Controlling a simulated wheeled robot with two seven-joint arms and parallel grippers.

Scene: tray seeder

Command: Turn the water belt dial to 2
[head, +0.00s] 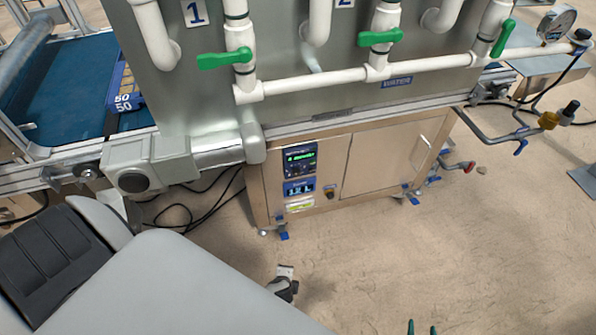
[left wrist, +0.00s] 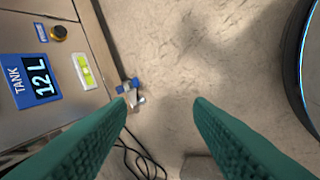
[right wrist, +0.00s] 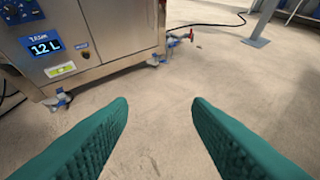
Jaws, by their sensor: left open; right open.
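The cabinet's control panel (head: 300,160) has a lit green display with small controls under it. A round black dial (right wrist: 20,10) shows at the upper left of the right wrist view; its setting is unreadable, and I cannot tell if it is the water belt dial. A black knob with a yellow ring (left wrist: 58,33) sits beside the blue tank display (left wrist: 40,80), which reads 12 L. My left gripper (left wrist: 162,100) is open and empty, apart from the cabinet. My right gripper (right wrist: 158,103) is open and empty over the floor; its fingertips (head: 422,328) show at the head view's bottom edge.
White pipes (head: 325,84) with green valve handles cross above the steel cabinet (head: 385,160). A thin pipe with a brass fitting (head: 548,120) juts out at right. Black cables (head: 195,215) lie left of the cabinet. The floor in front is mostly clear.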

